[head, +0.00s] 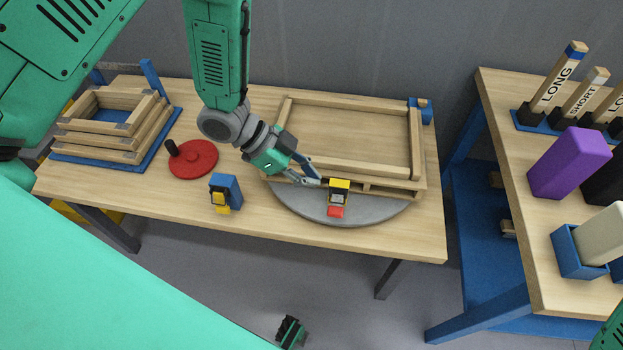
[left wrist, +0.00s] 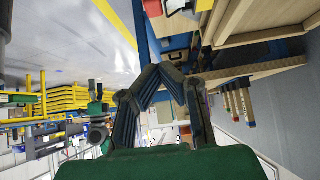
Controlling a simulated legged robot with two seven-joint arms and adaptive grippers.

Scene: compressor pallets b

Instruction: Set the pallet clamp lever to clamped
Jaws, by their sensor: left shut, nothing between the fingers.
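A yellow block with a grey face (head: 339,190) and a red lever-like piece (head: 336,211) stands at the front edge of the wooden pallet frame (head: 390,185). It looks like the pallet clamp; its lever setting is hard to tell. Contact cannot be told. Its fingers also show shut in the left wrist view (left wrist: 161,78).
The pallet rests on a grey disc (head: 290,205) on the wooden table. Left of it are a blue block with a yellow part (head: 228,186), a red disc with a black knob (head: 196,159) and stacked frames (head: 115,135). A second table (head: 500,150) stands right, beyond a gap.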

